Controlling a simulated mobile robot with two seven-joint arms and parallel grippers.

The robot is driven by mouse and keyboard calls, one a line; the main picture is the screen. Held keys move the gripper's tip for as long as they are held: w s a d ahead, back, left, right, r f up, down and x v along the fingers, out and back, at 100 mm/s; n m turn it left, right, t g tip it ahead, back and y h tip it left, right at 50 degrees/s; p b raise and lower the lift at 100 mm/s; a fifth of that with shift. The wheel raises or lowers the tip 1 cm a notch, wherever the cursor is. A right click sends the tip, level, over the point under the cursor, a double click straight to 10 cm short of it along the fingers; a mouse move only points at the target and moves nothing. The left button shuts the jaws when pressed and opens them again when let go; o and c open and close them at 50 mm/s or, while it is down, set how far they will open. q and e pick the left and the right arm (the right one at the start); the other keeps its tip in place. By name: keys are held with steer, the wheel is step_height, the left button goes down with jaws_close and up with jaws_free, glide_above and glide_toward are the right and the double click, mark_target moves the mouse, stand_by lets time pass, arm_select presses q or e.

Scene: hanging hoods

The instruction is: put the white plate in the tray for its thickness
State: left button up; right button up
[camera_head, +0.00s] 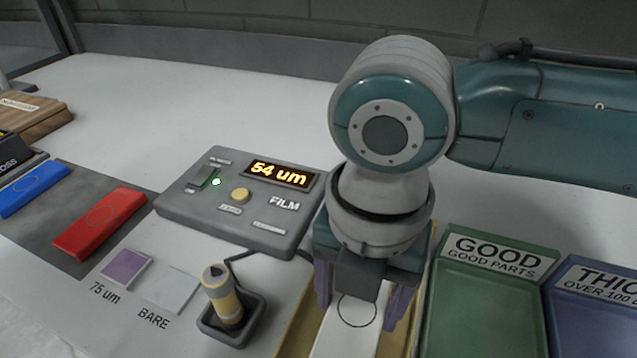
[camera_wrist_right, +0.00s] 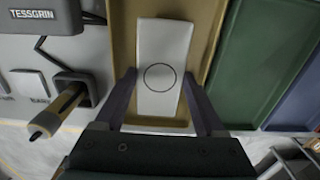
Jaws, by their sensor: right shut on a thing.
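The white plate (camera_head: 345,328) is a long flat piece with a thin circle on it. It also shows in the right wrist view (camera_wrist_right: 163,42), lying lengthwise within the outline of a tan tray (camera_wrist_right: 206,35). My right gripper (camera_head: 358,306) points down over that tray, its two fingers shut on the plate's long sides. Whether the plate touches the tray floor I cannot tell. The green tray (camera_head: 470,315) beside it reads GOOD, and the blue tray (camera_head: 595,325) reads THIC..., OVER 100. The tan tray's label is hidden. The gauge (camera_head: 240,200) displays 54 um. My left gripper is out of view.
A probe in its holder (camera_head: 228,305) stands close left of the tan tray. Further left are a purple 75 um square (camera_head: 126,267), a BARE square (camera_head: 170,289), a red plate (camera_head: 100,222) and a blue plate (camera_head: 35,190). The table behind the gauge is clear.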

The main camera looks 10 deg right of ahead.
steer(key=shift+f+b, duration=0.35)
steer(key=shift+f, duration=0.25)
steer(key=o, duration=1.5)
